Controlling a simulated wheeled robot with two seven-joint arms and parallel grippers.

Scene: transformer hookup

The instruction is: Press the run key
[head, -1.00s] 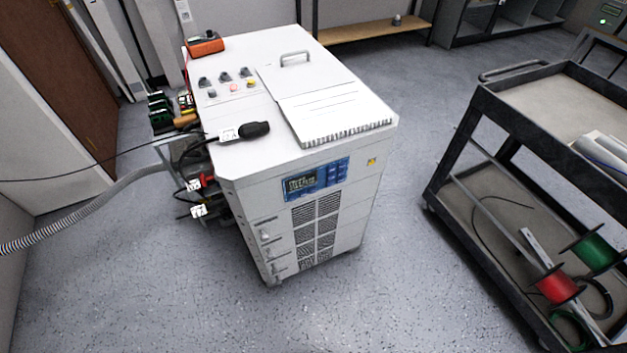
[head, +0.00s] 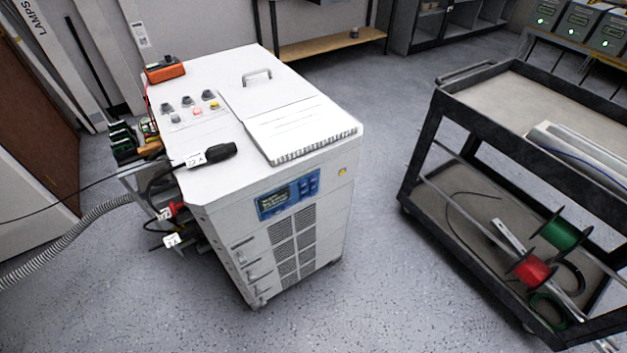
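A white cabinet (head: 206,219) stands on the floor left of centre. A blue control panel (head: 289,195) with a small display (head: 277,200) and several keys (head: 308,187) is on its upper front face. The keys are too small to read, so I cannot tell which one is the run key. Neither of my grippers shows in the head view.
Cables and a grey hose (head: 75,232) run off left. A dark cart (head: 420,160) stands right. Floor (head: 370,280) between is clear.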

